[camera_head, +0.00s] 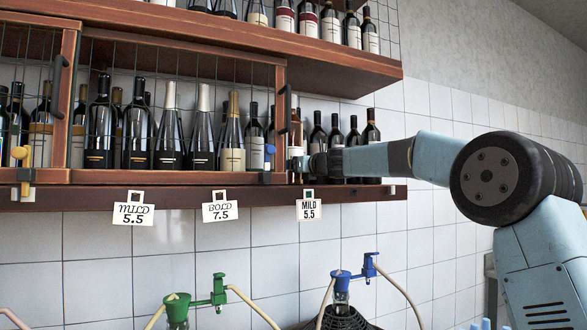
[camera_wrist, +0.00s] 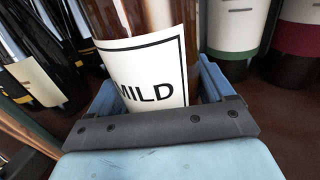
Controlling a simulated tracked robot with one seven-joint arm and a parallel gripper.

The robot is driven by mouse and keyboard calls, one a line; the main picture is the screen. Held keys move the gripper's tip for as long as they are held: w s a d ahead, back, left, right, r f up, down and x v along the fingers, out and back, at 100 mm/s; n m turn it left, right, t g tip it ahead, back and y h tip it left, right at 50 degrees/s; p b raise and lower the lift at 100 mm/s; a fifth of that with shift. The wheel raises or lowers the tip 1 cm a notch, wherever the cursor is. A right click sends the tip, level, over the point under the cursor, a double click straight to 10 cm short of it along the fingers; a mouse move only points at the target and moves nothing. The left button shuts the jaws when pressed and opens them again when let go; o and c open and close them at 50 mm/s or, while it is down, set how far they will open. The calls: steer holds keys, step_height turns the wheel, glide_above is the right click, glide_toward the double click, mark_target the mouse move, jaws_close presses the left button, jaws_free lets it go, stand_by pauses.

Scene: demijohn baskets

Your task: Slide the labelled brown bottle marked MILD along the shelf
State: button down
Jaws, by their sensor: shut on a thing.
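The brown bottle (camera_wrist: 145,70) with a white label reading MILD stands between the fingers of my gripper (camera_wrist: 158,92) in the wrist view. My gripper is shut on it, one finger on each side; its top and base are out of that view. In the head view my gripper (camera_head: 304,164) reaches in from the right at the shelf (camera_head: 250,196), just right of the wooden cage frame. The bottle (camera_head: 296,152) shows only in part there, beside the frame's right post.
Dark bottles (camera_head: 168,130) stand behind the wire cage door (camera_head: 180,60), and several more (camera_head: 336,130) stand behind and right of my gripper. Price tags (camera_head: 133,212) hang from the shelf edge. An upper shelf (camera_head: 250,35) overhangs. Green and blue taps (camera_head: 210,292) stand below.

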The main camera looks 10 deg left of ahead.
steer(key=shift+s+a, duration=0.1)
jaws_free()
steer(key=shift+f, duration=0.15)
steer(key=v, duration=1.3)
steer(key=shift+s+d, duration=0.15)
steer(key=shift+d, duration=0.2)
steer(key=v, duration=0.7)
stand_by(1.2)
steer(key=shift+d, duration=0.1)
steer(key=v, duration=0.7)
stand_by(0.9)
stand_by(0.4)
